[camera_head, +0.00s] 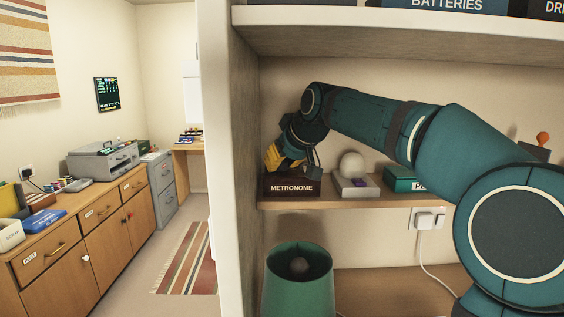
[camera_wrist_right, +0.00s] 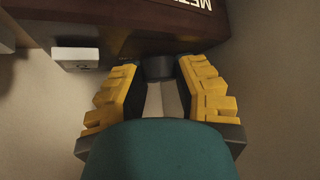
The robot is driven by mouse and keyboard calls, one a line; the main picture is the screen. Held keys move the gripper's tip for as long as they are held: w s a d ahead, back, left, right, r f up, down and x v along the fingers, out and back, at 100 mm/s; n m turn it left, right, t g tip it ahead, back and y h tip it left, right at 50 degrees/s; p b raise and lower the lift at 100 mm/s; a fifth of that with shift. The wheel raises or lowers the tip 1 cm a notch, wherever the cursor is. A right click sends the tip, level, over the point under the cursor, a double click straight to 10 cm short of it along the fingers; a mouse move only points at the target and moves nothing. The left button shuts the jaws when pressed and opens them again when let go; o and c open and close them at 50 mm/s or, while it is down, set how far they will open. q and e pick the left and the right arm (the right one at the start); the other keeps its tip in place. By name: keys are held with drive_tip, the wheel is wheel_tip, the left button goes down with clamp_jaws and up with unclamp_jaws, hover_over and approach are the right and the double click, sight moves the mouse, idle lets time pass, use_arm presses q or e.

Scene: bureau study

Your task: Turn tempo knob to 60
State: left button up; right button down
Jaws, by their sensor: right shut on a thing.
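The metronome (camera_head: 292,187), a dark brown box with a white METRONOME label, stands at the left end of the shelf. It also shows at the top of the right wrist view (camera_wrist_right: 145,25), with part of its lettering. My right gripper (camera_head: 287,161) reaches down to it, close against the wall. In the right wrist view its yellow fingers are on both sides of a dark round knob (camera_wrist_right: 158,67) and shut on it. The knob's scale and pointer are hidden, so I cannot read its setting. My left gripper is not in view.
A grey-white object with a ball on top (camera_head: 353,170) and a green box (camera_head: 400,180) stand right of the metronome on the shelf (camera_head: 340,202). A white upright panel (camera_head: 225,130) borders the left. Another shelf (camera_head: 400,36) is above. A green lampshade (camera_head: 298,285) is below.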

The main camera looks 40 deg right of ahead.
drive_tip(key=shift+f+n+y, duration=0.1)
drive_tip(key=shift+n+y, duration=0.2)
drive_tip(key=shift+n, duration=0.1)
drive_tip(key=n+y+p, duration=0.1)
drive_tip(key=n+y, duration=0.2)
drive_tip(key=n, duration=0.1)
drive_tip(key=shift+n+g+y+p, duration=0.3)
drive_tip(key=n+g+y+p, duration=0.1)
drive_tip(key=n+y+p, duration=0.1)
drive_tip(key=n, duration=0.1)
drive_tip(key=shift+n+y, duration=0.3)
drive_tip(key=n+g+y+p, duration=0.2)
drive_tip(key=n+g+p, duration=0.1)
drive_tip(key=n+p, duration=0.2)
drive_tip(key=shift+p, duration=0.4)
drive_tip(key=shift+n+g+y+p, duration=0.5)
drive_tip(key=shift+n+g+p, duration=0.5)
drive_tip(key=shift+n+p, duration=0.15)
drive_tip(key=shift+f, duration=0.1)
drive_tip(key=c, duration=0.9)
unclamp_jaws()
drive_tip(key=shift+c, duration=0.2)
